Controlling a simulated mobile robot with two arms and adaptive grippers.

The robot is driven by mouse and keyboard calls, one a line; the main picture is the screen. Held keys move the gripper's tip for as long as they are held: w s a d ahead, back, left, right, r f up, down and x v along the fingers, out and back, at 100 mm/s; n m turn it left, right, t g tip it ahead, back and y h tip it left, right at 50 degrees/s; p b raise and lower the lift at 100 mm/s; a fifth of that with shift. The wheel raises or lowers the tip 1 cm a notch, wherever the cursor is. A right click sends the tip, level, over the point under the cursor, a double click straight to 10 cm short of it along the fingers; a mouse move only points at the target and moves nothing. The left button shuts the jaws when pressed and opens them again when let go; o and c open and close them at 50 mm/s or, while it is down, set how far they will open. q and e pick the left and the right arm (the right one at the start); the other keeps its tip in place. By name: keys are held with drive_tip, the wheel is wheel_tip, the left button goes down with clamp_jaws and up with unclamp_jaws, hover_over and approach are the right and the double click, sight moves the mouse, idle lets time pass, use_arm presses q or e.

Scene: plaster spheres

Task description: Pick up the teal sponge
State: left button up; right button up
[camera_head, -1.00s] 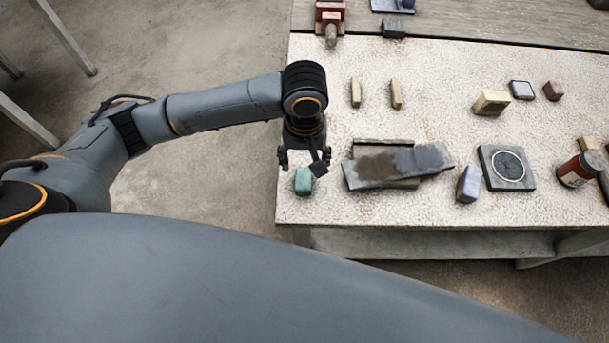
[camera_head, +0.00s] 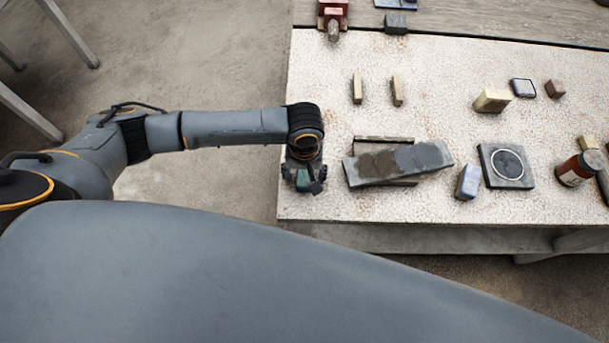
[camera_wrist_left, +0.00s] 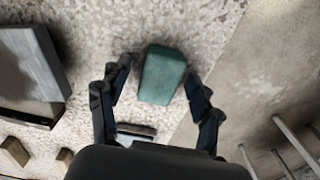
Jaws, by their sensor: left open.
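The teal sponge (camera_wrist_left: 162,75) is a small rounded block on the pale speckled table near its left edge. In the head view the sponge (camera_head: 304,182) is mostly hidden under my left gripper (camera_head: 304,184). In the left wrist view my left gripper (camera_wrist_left: 160,85) is open, with one finger on each side of the sponge. A gap shows between each finger and the sponge. My right gripper is not in view.
Right of the gripper, a grey slab (camera_head: 400,162) lies tilted on the table. The table's left and front edges are close to the sponge.

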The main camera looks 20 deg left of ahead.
sight(305, 175)
use_arm(q)
drive_tip(key=c, duration=0.9)
drive_tip(key=shift+o, duration=0.2)
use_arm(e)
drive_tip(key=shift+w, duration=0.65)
use_arm(q)
drive_tip(key=shift+r, duration=0.1)
drive_tip(key=shift+r, duration=0.25)
wheel_tip(305, 175, up, 2)
drive_tip(key=shift+r+b, duration=0.2)
drive_tip(key=shift+b, duration=0.55)
drive_tip(key=s+d+r, duration=0.9)
drive_tip(key=s+r, duration=0.1)
drive_tip(key=shift+s+d, duration=0.2)
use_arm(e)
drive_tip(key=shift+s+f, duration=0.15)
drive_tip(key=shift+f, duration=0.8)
